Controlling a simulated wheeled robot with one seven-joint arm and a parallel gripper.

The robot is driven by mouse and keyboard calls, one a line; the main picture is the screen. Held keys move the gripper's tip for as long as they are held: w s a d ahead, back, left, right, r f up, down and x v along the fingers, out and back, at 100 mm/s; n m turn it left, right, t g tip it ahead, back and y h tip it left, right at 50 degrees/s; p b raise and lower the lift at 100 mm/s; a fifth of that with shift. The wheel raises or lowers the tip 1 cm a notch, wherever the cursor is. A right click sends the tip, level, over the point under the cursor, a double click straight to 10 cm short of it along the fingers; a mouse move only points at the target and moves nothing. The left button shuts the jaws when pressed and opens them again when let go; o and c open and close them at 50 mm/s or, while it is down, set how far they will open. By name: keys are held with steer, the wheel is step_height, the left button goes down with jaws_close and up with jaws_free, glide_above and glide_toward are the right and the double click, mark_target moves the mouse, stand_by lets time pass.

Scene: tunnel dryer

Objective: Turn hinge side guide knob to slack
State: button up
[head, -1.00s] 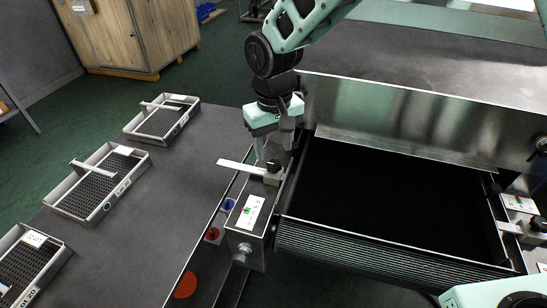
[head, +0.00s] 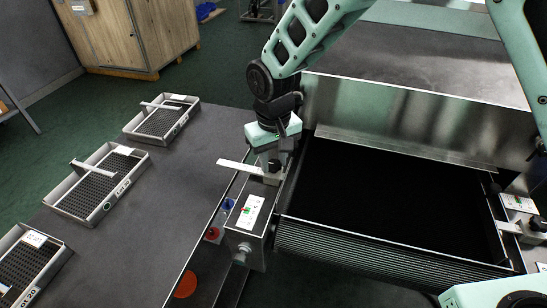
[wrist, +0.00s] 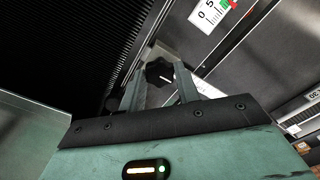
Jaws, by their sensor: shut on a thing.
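The black lobed side guide knob (head: 274,166) sits on a metal block at the left side of the dark belt. In the wrist view the knob (wrist: 158,72) lies between the fingers, with a short white mark on its face. My gripper (head: 272,158) points down over it and is shut on it; the wrist view shows a finger on each side (wrist: 160,88). A pale flat bar (head: 240,167) extends left from the block. A white label with green and red marks (head: 250,211) is on the housing in front; part of it shows in the wrist view (wrist: 213,11).
A second black knob (head: 538,223) is on the right side of the belt (head: 390,205). Blue (head: 228,204) and red (head: 212,233) round controls are on the left housing. Several grey trays (head: 103,183) stand on the left table. A metal hood wall (head: 400,115) rises behind the belt.

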mark_target(274, 163)
steer(key=shift+r+n, duration=0.1)
steer(key=shift+n, duration=0.3)
steer(key=n+p, duration=0.2)
steer(key=n, duration=0.1)
steer(key=shift+n, duration=0.3)
steer(key=n+p, duration=0.1)
steer(key=n, duration=0.3)
steer(key=shift+n+p, duration=0.3)
steer(key=shift+p, duration=0.1)
steer(key=n+p, duration=0.2)
steer(key=n, duration=0.2)
steer(key=shift+n, duration=0.3)
steer(key=shift+n+p, duration=0.8)
steer(key=shift+n, duration=1.4)
steer(key=o, duration=1)
steer(key=shift+c, duration=0.2)
step_height(274, 163, up, 17)
steer(key=b, duration=0.1)
steer(key=shift+r, duration=0.15)
